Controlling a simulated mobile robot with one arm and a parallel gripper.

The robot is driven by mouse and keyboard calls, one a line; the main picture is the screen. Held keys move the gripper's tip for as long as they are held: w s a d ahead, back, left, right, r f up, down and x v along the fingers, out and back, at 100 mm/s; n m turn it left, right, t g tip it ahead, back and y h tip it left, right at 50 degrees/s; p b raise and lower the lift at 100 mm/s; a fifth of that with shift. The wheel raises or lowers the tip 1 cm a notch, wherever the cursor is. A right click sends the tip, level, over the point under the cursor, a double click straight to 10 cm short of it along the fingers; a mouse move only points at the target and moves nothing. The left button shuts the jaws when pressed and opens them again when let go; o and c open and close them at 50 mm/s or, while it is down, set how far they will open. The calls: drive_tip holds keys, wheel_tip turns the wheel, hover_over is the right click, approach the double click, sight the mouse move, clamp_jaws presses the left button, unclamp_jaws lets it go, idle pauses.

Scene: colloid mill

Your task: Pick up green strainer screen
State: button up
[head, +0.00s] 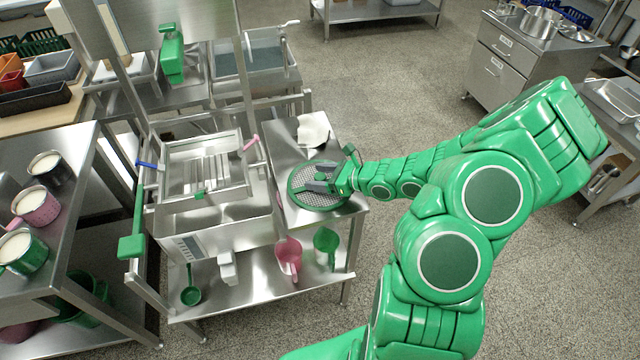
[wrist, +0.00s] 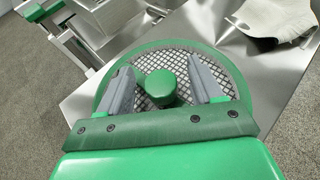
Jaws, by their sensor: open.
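The green strainer screen (head: 318,200) is a round mesh disc with a green rim and a green knob at its middle. It lies flat on the steel side table, right of the mill. My gripper (head: 318,180) is over it, reaching in from the right. In the wrist view the strainer screen (wrist: 230,66) fills the middle, and its green knob (wrist: 160,86) stands between the two grey fingers of my gripper (wrist: 160,88). The fingers are spread, with a gap on each side of the knob. The near part of the rim is hidden behind my gripper's body.
A crumpled whitish cloth (head: 312,130) lies behind the screen on the steel table (head: 284,150). The steel mill frame (head: 205,170) with its pink and blue handles stands close on the left. Pink (head: 289,257) and green (head: 326,246) scoops are on the shelf below.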

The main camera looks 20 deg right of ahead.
sight(320, 176)
drive_tip(key=c, duration=1.1)
drive_tip(key=shift+r, duration=0.1)
drive_tip(key=shift+c, duration=0.2)
drive_tip(key=shift+r, duration=4.85)
